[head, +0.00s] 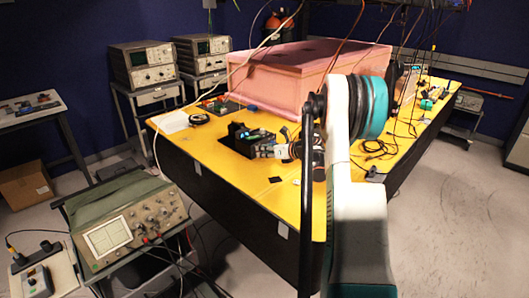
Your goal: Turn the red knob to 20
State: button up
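I cannot make out a red knob or a 20 mark in the head view. A small black device (238,138) with light blue parts sits on the yellow table top (210,150). My gripper (262,151) is beside that device, low over the table and pointing left. The gripper is small and partly lost among dark parts and cables, so its fingers and any contact with the device cannot be told. My white and teal arm stands in front and hides part of the table.
A large pink foam box (280,80) stands on the table behind the gripper. Cables hang over the table's right half. An oscilloscope (130,230) stands on a cart at front left. Two more instruments (143,65) (203,53) stand behind. Open floor (450,210) lies at right.

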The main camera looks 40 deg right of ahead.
grip_shut()
jog(key=m+y, duration=0.1)
jog(key=m+y+b, duration=0.1)
jog(key=m, duration=0.2)
jog(key=shift+d+f+m+t+y+b, duration=0.2)
jog(key=shift+d+m+t+y+b, duration=0.1)
jog(key=shift+y, duration=0.1)
jog(key=m+y+b, duration=0.1)
jog(key=m+y, duration=0.1)
jog(key=m, duration=0.1)
jog(key=shift+d+f+m+t, duration=0.1)
jog(key=shift+f+m+t, duration=0.05)
jog(key=shift+m+t, duration=0.25)
jog(key=shift+b, duration=0.3)
jog(key=o, duration=0.9)
grip_release()
jog(key=shift+o, duration=0.2)
